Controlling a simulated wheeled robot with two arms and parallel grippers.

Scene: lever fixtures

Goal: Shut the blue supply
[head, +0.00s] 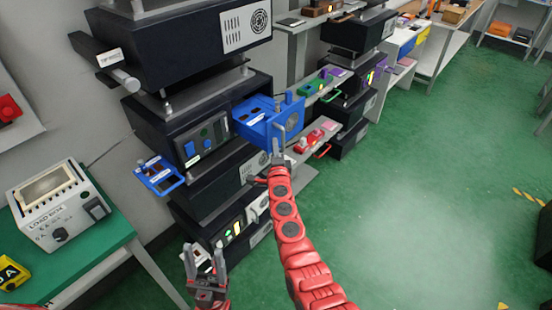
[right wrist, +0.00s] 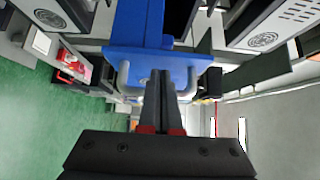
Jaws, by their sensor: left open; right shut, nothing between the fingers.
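The blue supply (head: 262,112) is a blue box sticking out of the front of a dark rack unit, with grey handles on its front. In the right wrist view the blue supply (right wrist: 185,58) fills the top middle, with a grey handle at each side. My right gripper (head: 278,150) is shut and empty, with its fingertips at the supply's front between the handles. I cannot tell whether the tips touch it. The right gripper (right wrist: 162,78) also shows in the wrist view. My left gripper (head: 204,262) is open and empty, low in front of the rack.
A smaller blue tray with a handle (head: 160,175) sticks out left of the supply. A red item (head: 309,140) lies on a grey shelf to the right. A white load box (head: 62,205) stands on a green-topped table at left.

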